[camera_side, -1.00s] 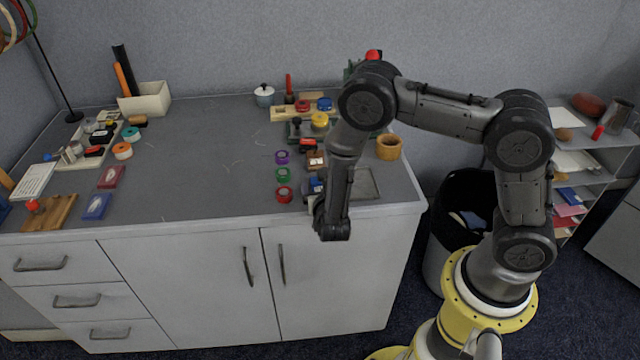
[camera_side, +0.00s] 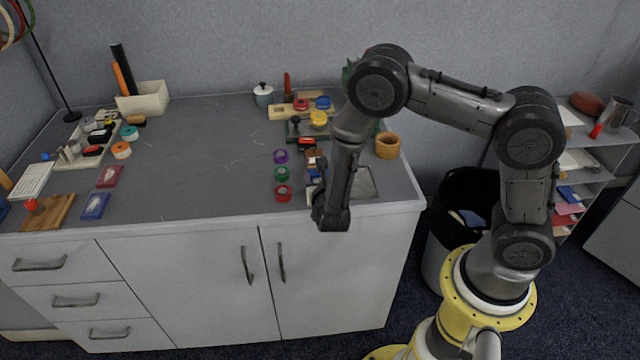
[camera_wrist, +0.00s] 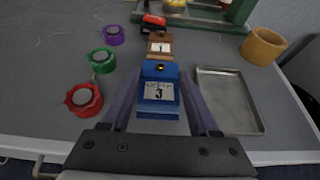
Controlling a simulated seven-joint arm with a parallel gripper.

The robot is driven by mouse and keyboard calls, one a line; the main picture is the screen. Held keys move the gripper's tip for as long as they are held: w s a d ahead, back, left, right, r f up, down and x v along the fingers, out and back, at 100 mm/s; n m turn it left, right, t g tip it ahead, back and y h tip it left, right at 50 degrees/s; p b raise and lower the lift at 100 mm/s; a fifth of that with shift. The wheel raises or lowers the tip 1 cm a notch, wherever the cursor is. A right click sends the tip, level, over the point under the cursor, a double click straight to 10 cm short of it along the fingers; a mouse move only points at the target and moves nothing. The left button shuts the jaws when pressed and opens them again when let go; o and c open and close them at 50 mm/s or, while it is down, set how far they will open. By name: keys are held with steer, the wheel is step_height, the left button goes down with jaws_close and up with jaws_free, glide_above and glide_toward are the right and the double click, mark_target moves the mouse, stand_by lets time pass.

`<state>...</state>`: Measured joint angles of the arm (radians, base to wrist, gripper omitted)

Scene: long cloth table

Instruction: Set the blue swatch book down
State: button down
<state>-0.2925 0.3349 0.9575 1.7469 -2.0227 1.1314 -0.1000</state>
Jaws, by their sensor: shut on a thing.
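The blue swatch book (camera_wrist: 158,108) shows in the wrist view as a blue block with a white label reading 3 and a rivet at its far end. My gripper (camera_wrist: 160,80) is shut on it, with one dark finger along each side. Its underside is hidden, so I cannot tell whether it touches the table. A brown book (camera_wrist: 160,46) with a label reading 1 lies just beyond it. In the side view, my wrist mostly hides the gripper and the blue book, near the front edge of the grey table (camera_side: 215,175).
Red (camera_wrist: 83,99), green (camera_wrist: 102,60) and purple (camera_wrist: 113,35) tape rolls lie to the left. A metal tray (camera_wrist: 228,100) lies close on the right, with a wooden ring (camera_wrist: 263,46) behind it. A green-framed stand (camera_wrist: 238,15) is at the back. The table's middle left is clear.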

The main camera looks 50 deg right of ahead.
steer(key=s+a+r, duration=0.2)
steer(key=s+r, duration=0.8)
steer(key=s, duration=0.4)
steer(key=w+a+r+n+t+y, duration=0.1)
steer(key=w+r+n+t+y, duration=0.15)
steer(key=w, duration=1.05)
steer(key=w+d+r+m+g+h, duration=0.1)
steer(key=w+d+r, duration=0.1)
steer(key=d, duration=0.6)
steer(key=w+d+r+m+g+h, duration=0.1)
steer(key=d+r+m+g+h, duration=0.1)
steer(key=d, duration=0.7)
steer(key=shift+n+t+y, duration=0.25)
steer(key=w+d+f, duration=0.1)
steer(key=w+f, duration=0.2)
steer(key=w, duration=0.1)
steer(key=w+d+f, duration=0.2)
steer(key=w+f, duration=0.1)
steer(key=w, duration=0.1)
steer(key=w+d+f, duration=0.2)
steer(key=w+f, duration=0.1)
steer(key=w, duration=0.2)
steer(key=shift+f, duration=1.9)
